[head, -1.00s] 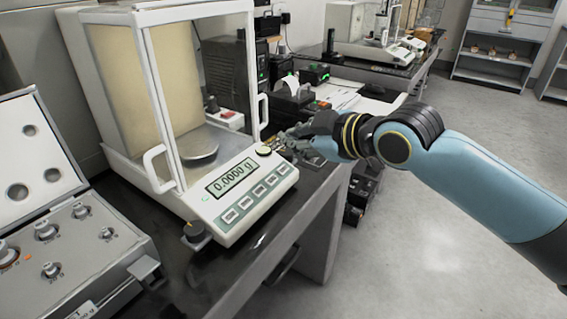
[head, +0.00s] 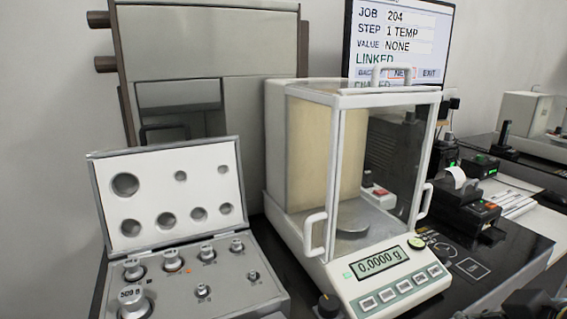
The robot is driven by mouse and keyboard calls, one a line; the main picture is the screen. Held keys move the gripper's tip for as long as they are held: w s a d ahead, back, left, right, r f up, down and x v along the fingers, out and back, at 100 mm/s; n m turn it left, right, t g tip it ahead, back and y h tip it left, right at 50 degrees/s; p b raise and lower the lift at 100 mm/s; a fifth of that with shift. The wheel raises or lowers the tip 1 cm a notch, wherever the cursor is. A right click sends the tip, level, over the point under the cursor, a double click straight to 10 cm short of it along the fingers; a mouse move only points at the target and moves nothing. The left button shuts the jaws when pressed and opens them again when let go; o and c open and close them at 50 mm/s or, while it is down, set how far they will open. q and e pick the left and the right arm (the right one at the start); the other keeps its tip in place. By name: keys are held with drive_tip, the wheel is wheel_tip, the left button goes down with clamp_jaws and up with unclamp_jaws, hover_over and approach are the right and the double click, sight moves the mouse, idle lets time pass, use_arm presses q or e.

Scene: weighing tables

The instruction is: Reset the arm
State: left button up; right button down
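Neither of my grippers can be made out in the head view. A dark rounded shape at the bottom right corner may be part of my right arm, but no fingers show there. The white balance (head: 375,290) stands on the dark table with its display reading 0.0000 g. Its pan (head: 365,220) is empty inside the glass chamber.
An open weight case (head: 225,292) with several metal weights sits left of the balance. A screen (head: 400,45) is behind, showing job 204. A small printer (head: 462,200) stands to the right. A grey cabinet (head: 215,60) rises behind the case.

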drive_tip(key=s+f+m+g+h, duration=0.15)
drive_tip(key=s+m+g, duration=0.35)
drive_tip(key=s, duration=1)
drive_tip(key=s+d+f+g, duration=0.1)
drive_tip(key=s+f, duration=0.1)
drive_tip(key=f, duration=1.2)
drive_tip(key=s+d+f+g, duration=0.1)
drive_tip(key=f, duration=1.4)
drive_tip(key=s+d+f+g, duration=0.1)
drive_tip(key=s+f, duration=1.3)
drive_tip(key=s, duration=0.3)
drive_tip(key=shift+s, duration=0.25)
